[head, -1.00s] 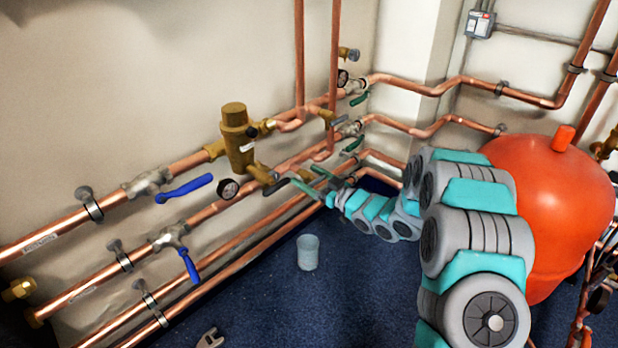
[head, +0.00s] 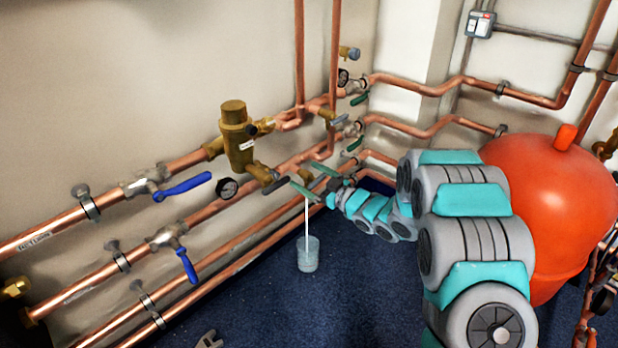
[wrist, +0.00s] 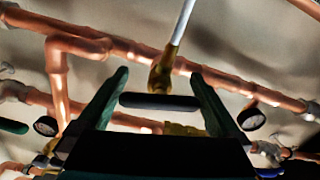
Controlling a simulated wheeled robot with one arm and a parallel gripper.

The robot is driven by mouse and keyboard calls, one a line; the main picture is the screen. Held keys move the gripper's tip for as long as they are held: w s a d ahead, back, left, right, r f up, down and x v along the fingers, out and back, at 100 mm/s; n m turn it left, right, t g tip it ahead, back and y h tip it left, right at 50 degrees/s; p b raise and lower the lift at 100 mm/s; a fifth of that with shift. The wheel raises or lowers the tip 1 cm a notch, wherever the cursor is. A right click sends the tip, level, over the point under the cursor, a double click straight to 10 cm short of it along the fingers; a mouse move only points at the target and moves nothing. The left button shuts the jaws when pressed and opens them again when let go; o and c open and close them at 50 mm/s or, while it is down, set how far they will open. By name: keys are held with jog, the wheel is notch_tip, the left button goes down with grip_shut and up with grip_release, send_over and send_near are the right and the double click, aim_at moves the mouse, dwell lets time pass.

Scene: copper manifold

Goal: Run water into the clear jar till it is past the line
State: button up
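The clear jar (head: 308,262) stands upright on the blue floor. A thin white stream of water (head: 307,222) runs down into it from a small brass tap (head: 305,175). The line on the jar and the water level are too small to tell. My gripper (head: 314,181) is at the tap. In the wrist view, the green fingers of my gripper (wrist: 160,76) are apart, with a dark bar-shaped tap handle (wrist: 160,102) between them. Whether they press on its ends is unclear. The brass tap (wrist: 163,72) and the stream (wrist: 183,22) show just beyond the fingertips.
Copper pipes (head: 72,292) run along the wall, with blue lever handles (head: 182,187) at left and a brass valve body (head: 236,140) near the tap. A large orange tank (head: 565,200) stands at right. A grey metal piece (head: 208,340) lies on the floor. Blue floor is clear around the jar.

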aim_at(320, 182)
jog(key=shift+p+v, duration=0.4)
jog(key=shift+v, duration=3.5)
jog(key=shift+w+d, duration=0.1)
jog(key=shift+d, duration=0.1)
